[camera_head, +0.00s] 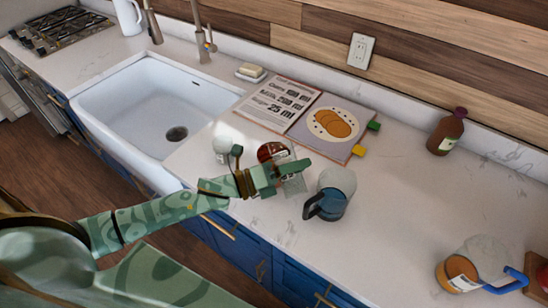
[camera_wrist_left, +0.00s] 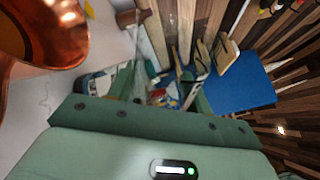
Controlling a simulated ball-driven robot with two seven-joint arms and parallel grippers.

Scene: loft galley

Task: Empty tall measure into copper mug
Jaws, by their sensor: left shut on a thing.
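My left gripper (camera_head: 287,172) reaches over the counter from the left and is shut on a clear, see-through vessel, the tall measure (camera_head: 293,186). The measure shows blurred between the fingers in the left wrist view (camera_wrist_left: 150,88); its contents and exact tilt are hard to tell. The copper mug (camera_head: 272,152) stands just behind the gripper and is partly hidden by it. In the left wrist view its shiny copper wall and open rim (camera_wrist_left: 72,45) fill the top left corner, close to the gripper. My right gripper is not in view.
A clear jug with a dark handle (camera_head: 338,187) stands right beside the gripper. An open recipe book (camera_head: 330,125) lies behind. A brown bottle (camera_head: 446,132) and a blue-handled jug (camera_head: 480,262) stand to the right. The sink (camera_head: 150,105) is at left. The counter's right middle is clear.

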